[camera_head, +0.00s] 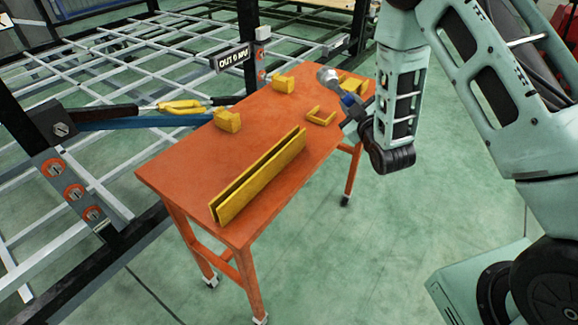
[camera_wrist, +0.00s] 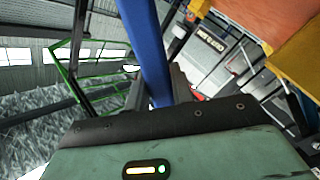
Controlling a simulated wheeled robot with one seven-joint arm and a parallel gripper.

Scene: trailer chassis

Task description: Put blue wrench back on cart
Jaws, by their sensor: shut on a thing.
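The blue wrench (camera_head: 348,99) is held at the far right end of the orange cart (camera_head: 185,172). Its silver head (camera_head: 327,75) points up and left, over or beside the cart's far edge. My gripper (camera_head: 357,110) is shut on the wrench, partly hidden by my arm. In the wrist view the blue handle (camera_wrist: 147,45) runs upward from between the fingers of my gripper (camera_wrist: 160,92). The cart's orange surface (camera_wrist: 262,18) shows at the upper right there. I cannot tell whether the wrench touches the cart.
A long yellow channel (camera_head: 258,178) lies along the cart's near side. Yellow holders (camera_head: 228,121) stand on the cart, several in all. Behind it, yellow-handled pliers (camera_head: 180,106) and a blue bar (camera_head: 140,123) lie by the chassis frame (camera_head: 60,130). The cart top's left part is bare.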

